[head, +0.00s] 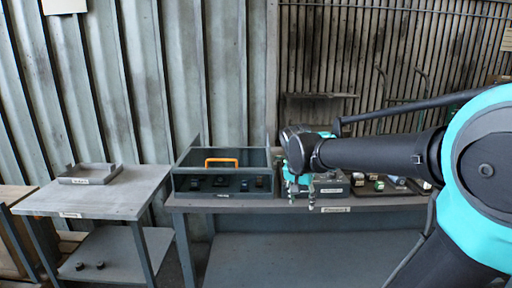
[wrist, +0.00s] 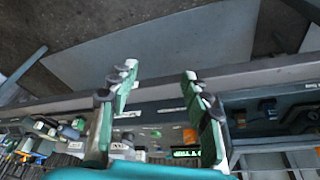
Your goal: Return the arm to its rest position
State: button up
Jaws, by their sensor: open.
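My arm reaches in from the right of the head view, black with teal joints. My gripper (head: 301,195) points down at the front of the workbench, just right of a dark open box. In the wrist view my gripper (wrist: 160,80) has its two green fingers spread wide apart. Nothing is between the fingertips but the view of the bench edge behind them. The gripper hides part of a labelled grey unit (head: 331,188) on the bench.
The dark box (head: 222,195) with an orange handle (head: 221,162) stands on the workbench (head: 250,204). Small parts lie on a dark tray (head: 410,189) at right. A lower side table (head: 110,202) at left holds a shallow grey tray (head: 90,174). A corrugated wall stands behind.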

jog(key=s+d+f+n+y, duration=0.1)
jog(key=s+d+f+n, duration=0.1)
jog(key=s+f, duration=0.5)
jog(key=s+d+f+n+t+y, duration=0.1)
jog(key=s+d+f+n, duration=0.1)
jog(key=s+f+n, duration=0.2)
jog(key=s+f, duration=0.3)
jog(key=f, duration=0.3)
